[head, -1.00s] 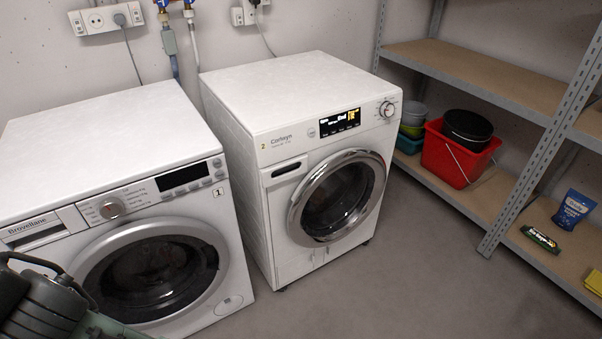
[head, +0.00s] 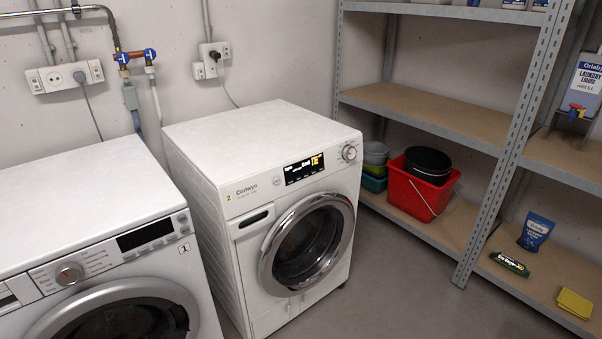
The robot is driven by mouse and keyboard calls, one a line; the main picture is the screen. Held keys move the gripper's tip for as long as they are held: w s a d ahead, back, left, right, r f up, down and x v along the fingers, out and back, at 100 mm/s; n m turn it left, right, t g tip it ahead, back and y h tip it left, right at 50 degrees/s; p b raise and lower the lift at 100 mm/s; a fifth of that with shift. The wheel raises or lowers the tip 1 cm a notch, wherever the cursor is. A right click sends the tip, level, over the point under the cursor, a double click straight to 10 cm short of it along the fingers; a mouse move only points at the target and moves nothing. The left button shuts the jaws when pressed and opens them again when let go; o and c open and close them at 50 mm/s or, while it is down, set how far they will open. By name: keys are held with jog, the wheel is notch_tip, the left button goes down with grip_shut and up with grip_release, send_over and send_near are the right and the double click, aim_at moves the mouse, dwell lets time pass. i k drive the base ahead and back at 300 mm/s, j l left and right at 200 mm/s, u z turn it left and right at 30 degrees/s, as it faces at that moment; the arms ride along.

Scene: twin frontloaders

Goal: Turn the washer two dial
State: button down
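Washer two (head: 215,145) is the white front-loader in the middle of the head view, with a yellow "2" and the name Corlwyn on its front. Its round silver dial (head: 349,153) sits at the right end of the control panel, beside a lit black display (head: 304,167). Its round chrome-rimmed door (head: 307,240) is shut. My gripper is not in view.
Washer one (head: 80,205), with its own dial (head: 69,273), stands close on the left. Metal shelving (head: 490,165) stands at the right, with a red bucket (head: 408,194) on its low shelf. Grey floor (head: 385,285) is clear before washer two and the shelving.

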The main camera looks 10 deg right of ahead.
aim_at(349, 152)
jog(key=i+l+u, duration=0.1)
jog(key=l, duration=0.25)
jog(key=i+l, duration=0.25)
jog(key=i+l+u, duration=0.15)
jog(key=l, duration=0.25)
jog(key=i+l+u, duration=0.1)
jog(key=l, duration=0.25)
jog(key=i, duration=0.05)
